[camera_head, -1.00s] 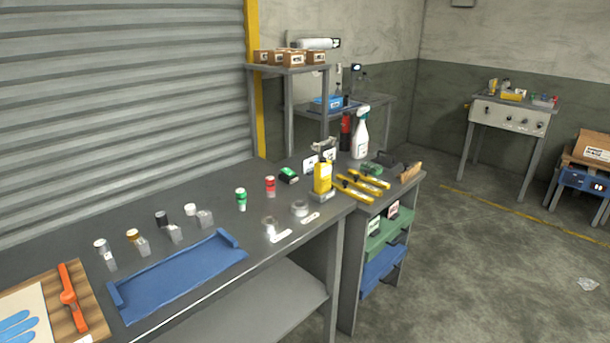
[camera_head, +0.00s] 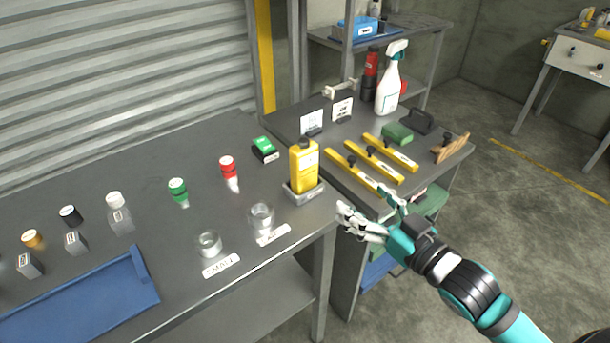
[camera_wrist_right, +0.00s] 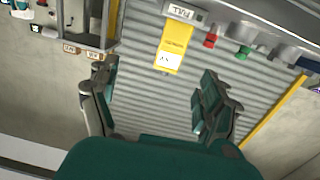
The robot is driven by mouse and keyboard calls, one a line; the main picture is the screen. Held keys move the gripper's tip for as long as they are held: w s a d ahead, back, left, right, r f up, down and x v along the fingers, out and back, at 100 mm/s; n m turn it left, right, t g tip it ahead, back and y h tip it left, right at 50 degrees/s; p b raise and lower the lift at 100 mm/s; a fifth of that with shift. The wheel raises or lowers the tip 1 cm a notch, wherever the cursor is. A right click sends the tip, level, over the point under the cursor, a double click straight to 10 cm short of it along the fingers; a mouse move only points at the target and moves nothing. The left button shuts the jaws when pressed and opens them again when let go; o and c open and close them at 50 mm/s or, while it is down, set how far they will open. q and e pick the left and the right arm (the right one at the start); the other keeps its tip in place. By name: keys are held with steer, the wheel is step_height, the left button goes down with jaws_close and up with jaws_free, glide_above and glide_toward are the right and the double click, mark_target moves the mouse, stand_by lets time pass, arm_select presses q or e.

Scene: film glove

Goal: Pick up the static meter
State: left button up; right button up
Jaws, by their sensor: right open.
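A yellow upright device, which looks like the static meter (camera_head: 303,165), stands in a small grey holder (camera_head: 305,194) near the front right corner of the dark bench. My right gripper (camera_head: 366,207) is open and empty, to the right of the meter and lower in the head view, apart from it. In the right wrist view the meter (camera_wrist_right: 173,48) appears upside down with a white label, beyond and between the open fingers (camera_wrist_right: 158,82). My left gripper is not in view.
Two glass cups (camera_head: 262,217) with label cards stand left of the meter. A red-capped vial (camera_head: 229,172) and green box (camera_head: 265,149) are behind them. Yellow bars (camera_head: 367,166) and a spray bottle (camera_head: 391,80) occupy the adjoining surface. A blue tray (camera_head: 85,300) lies left.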

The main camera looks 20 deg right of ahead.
mark_target(309, 158)
step_height(309, 158, up, 4)
steer(key=a+y, duration=0.1)
steer(key=a, duration=0.2)
steer(key=shift+n, duration=0.3)
steer(key=x, duration=0.5)
steer(key=p+x, duration=0.1)
steer(key=x, duration=0.3)
steer(key=shift+w+d+f, duration=0.1)
steer(key=shift+w+f, duration=0.05)
steer(key=shift+w, duration=0.25)
steer(key=shift+w+f+p, duration=0.2)
steer(key=shift+w+p, duration=0.2)
steer(key=shift+w, duration=0.45)
steer(key=x, duration=0.4)
steer(key=shift+w+f+p, duration=0.2)
steer(key=shift+f+p, duration=0.15)
steer(key=shift+f, duration=0.05)
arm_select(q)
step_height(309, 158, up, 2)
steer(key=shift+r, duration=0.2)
arm_select(e)
steer(key=shift+s, duration=0.1)
steer(key=shift+c, duration=0.2)
steer(key=c, duration=1.6)
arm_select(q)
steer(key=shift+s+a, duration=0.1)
arm_select(e)
jaws_close()
steer(key=shift+r, duration=0.1)
